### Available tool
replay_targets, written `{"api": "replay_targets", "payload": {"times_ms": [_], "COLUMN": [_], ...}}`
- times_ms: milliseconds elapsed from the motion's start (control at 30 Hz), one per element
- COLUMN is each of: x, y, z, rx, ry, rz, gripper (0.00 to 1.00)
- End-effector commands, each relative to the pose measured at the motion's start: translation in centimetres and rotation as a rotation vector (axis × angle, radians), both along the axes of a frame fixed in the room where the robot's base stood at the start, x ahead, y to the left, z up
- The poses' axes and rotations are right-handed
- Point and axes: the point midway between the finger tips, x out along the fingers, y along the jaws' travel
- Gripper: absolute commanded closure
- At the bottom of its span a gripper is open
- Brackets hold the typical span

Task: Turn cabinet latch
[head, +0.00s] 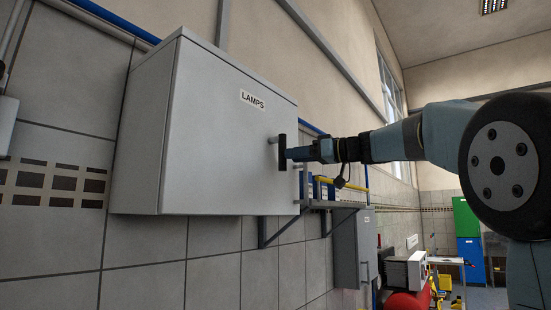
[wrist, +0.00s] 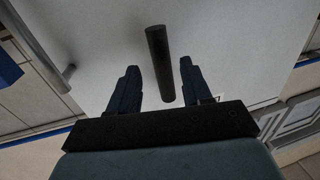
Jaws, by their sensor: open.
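The cabinet is a grey wall box (head: 215,150) labelled LAMPS, and its door is shut. Its latch (head: 282,152) is a black bar at the right side of the door front, standing upright. My gripper (head: 298,153) reaches in from the right, close to the latch. In the wrist view the latch bar (wrist: 157,50) shows between the two dark fingers of my gripper (wrist: 160,68), with a gap on both sides. The gripper is open and holds nothing. I cannot tell how deep the fingertips reach along the bar.
A grey rod-like handle (wrist: 38,42) is at the upper left of the wrist view. A shelf (head: 330,203) with blue and yellow items is just right of the cabinet. A smaller grey box (head: 350,247) hangs below it.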

Motion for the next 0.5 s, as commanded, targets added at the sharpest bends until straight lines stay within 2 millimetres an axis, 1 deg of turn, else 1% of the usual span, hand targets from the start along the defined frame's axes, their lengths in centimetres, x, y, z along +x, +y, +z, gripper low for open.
{"api": "replay_targets", "payload": {"times_ms": [33, 200, 333, 500], "x": [0.4, 1.5, 1.9, 2.2], "y": [0.9, 3.0, 3.9, 4.5], "z": [0.0, 0.0, 0.0, 0.0], "rx": [0.000, -0.001, 0.000, 0.000], "ry": [0.000, 0.000, -0.001, -0.001], "rz": [0.003, 0.002, 0.001, 0.001], "gripper": [0.51, 0.51, 0.51, 0.51]}}
